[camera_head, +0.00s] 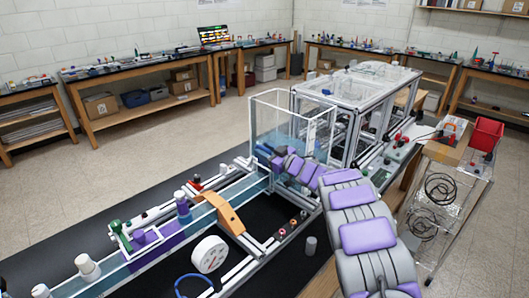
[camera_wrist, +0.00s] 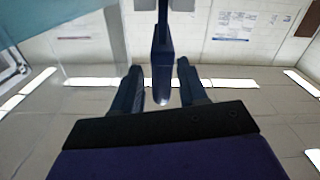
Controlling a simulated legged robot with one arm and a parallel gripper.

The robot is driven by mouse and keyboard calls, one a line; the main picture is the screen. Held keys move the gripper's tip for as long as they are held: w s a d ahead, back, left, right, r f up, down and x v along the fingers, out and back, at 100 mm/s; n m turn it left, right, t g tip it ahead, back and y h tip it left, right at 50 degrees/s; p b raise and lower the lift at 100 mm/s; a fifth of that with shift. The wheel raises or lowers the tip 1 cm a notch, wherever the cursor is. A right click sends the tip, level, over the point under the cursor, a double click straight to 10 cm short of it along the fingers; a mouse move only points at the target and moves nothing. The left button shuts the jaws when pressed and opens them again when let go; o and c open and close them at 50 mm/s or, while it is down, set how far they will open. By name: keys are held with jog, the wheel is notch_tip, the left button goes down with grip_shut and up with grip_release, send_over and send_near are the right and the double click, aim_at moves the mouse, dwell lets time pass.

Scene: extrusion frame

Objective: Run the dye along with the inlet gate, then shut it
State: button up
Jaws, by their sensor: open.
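Purple dye (camera_head: 150,247) colours a stretch of the clear channel (camera_head: 105,276) in the head view. My gripper (camera_head: 257,150) reaches to the near side of a clear tank of blue water (camera_head: 285,118), at the channel's far end. In the wrist view my gripper (camera_wrist: 160,90) is open. A dark blue upright handle (camera_wrist: 162,50) stands between its two fingers, with gaps on both sides. It may be the inlet gate's handle; my arm hides that spot in the head view.
A green-handled fitting (camera_head: 119,232) and white knobs (camera_head: 87,267) stand along the channel. A framed tank (camera_head: 350,95) is behind. The floor at left is clear.

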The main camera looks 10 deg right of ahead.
jog(key=shift+w+a, duration=0.2)
jog(key=shift+r, duration=0.15)
grip_shut()
dwell(0.5)
